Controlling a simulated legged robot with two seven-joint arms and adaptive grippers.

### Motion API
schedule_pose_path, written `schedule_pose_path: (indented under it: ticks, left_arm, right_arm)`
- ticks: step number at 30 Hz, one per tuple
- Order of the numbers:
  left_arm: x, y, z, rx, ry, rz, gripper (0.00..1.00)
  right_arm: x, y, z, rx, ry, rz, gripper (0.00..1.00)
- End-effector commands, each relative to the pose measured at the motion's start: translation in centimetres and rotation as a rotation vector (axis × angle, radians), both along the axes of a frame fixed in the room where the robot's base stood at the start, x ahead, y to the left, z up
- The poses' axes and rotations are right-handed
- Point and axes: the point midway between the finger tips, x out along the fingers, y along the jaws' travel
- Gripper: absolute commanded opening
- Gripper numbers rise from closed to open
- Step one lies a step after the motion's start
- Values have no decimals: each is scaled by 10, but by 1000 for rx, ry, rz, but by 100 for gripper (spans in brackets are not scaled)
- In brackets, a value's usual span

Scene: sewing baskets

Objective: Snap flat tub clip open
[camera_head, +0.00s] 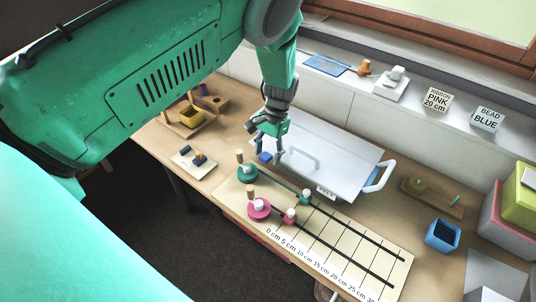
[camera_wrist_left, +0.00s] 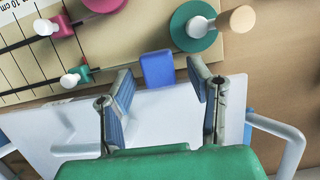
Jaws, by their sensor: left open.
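The flat tub (camera_head: 335,163) is a wide, pale white box with a white handle at its right end. It stands on the table behind the ruled board. A blue clip (camera_head: 265,157) sits at its left end. In the left wrist view the clip (camera_wrist_left: 157,70) shows beside the white tub lid (camera_wrist_left: 165,118). My left gripper (camera_head: 269,146) is open and points down over that end of the tub. In the left wrist view its fingertips (camera_wrist_left: 157,84) stand either side of the clip with gaps. Contact with the clip cannot be seen. My right gripper is not in view.
The ruled board (camera_head: 345,240) with teal (camera_head: 247,174) and pink (camera_head: 259,209) spools lies in front of the tub. A blue box (camera_head: 442,236) and a wooden tray (camera_head: 432,197) stand to the right. Signs (camera_head: 437,101) stand on the back ledge.

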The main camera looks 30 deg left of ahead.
Motion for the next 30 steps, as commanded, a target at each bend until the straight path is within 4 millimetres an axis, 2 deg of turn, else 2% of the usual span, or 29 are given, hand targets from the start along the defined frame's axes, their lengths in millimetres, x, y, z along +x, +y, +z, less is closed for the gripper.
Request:
schedule_pose_path:
  ticks: [9, 15, 21, 30]
  left_arm:
    - [19, -2, 63, -2, -6, 0, 47]
    - [28, -3, 94, 0, -3, 0, 47]
    - [31, -3, 106, 1, -1, 0, 47]
    - [31, -3, 107, 0, -1, 0, 47]
  right_arm:
    - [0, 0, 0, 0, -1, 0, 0]
    - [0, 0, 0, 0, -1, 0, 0]
    - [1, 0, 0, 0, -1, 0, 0]
    - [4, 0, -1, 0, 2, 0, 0]
